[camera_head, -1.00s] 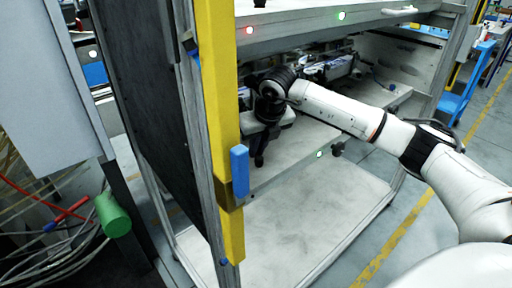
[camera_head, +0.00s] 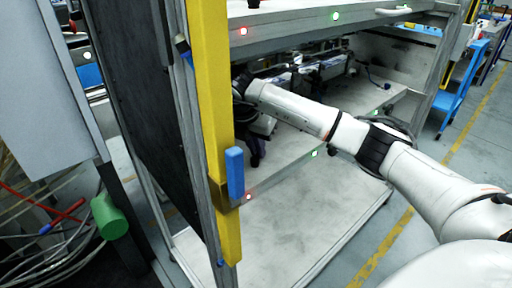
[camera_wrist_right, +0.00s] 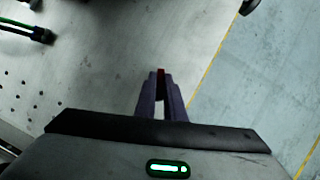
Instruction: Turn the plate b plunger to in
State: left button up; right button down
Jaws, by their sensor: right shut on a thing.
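My right gripper (camera_head: 256,158) hangs with its dark fingers pointing down at the front left of the shelf, close to the yellow post. In the right wrist view its fingers (camera_wrist_right: 161,98) are nearly together, with a small reddish thing (camera_wrist_right: 160,74) between the tips. The gripper is shut on that thing. I cannot tell from these views whether it is the plate b plunger, nor which way it is turned. No plate or plunger label is readable. My left gripper is not in view.
The yellow post (camera_head: 213,120) with a blue handle (camera_head: 235,173) stands just left of the gripper. The shelf (camera_head: 300,128) carries dark fixtures at its back. Red (camera_head: 248,197) and green (camera_head: 314,154) lamps sit on its front edge. The lower deck (camera_head: 290,215) is clear.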

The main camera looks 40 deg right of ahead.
jog(key=shift+s+a+f+m+g, duration=0.25)
jog(key=shift+m+g, duration=0.15)
jog(key=shift+m, duration=0.4)
jog(key=shift+m+g, duration=0.4)
jog(key=shift+m, duration=0.7)
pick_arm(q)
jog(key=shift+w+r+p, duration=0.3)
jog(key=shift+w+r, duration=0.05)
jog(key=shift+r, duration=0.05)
pick_arm(e)
jog(key=shift+m, duration=0.3)
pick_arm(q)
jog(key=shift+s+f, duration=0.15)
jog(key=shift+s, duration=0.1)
pick_arm(e)
jog(key=c, duration=1.8)
grip_release()
jog(key=shift+c, duration=0.2)
jog(key=shift+r, duration=0.1)
jog(key=shift+w+d, duration=0.1)
